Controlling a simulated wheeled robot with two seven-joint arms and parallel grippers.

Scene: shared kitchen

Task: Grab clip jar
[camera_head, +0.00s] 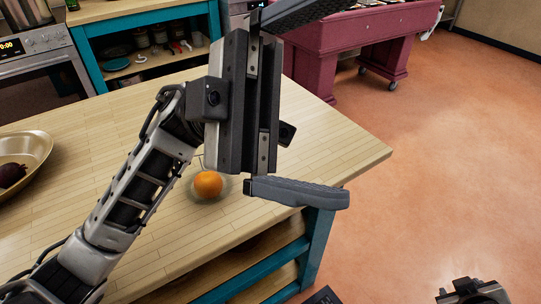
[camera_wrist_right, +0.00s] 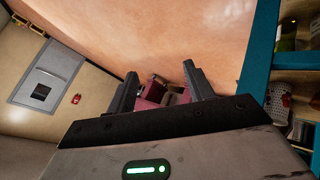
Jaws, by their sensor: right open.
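No clip jar is clearly recognisable. An orange (camera_head: 208,185) sits on the wooden table inside or on a clear glass vessel (camera_head: 221,193), mostly see-through; I cannot tell whether this is the clip jar. My right gripper (camera_wrist_right: 162,88) is open and empty in the right wrist view, facing the floor. Part of my right arm shows at the head view's bottom right.
A brass bowl (camera_head: 40,150) with a dark round item stands at the table's left. The wooden table (camera_head: 90,140) has a teal frame. Behind are an oven (camera_head: 40,65), a teal shelf (camera_head: 150,20) and a maroon wheeled table (camera_head: 355,35). Floor at right is clear.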

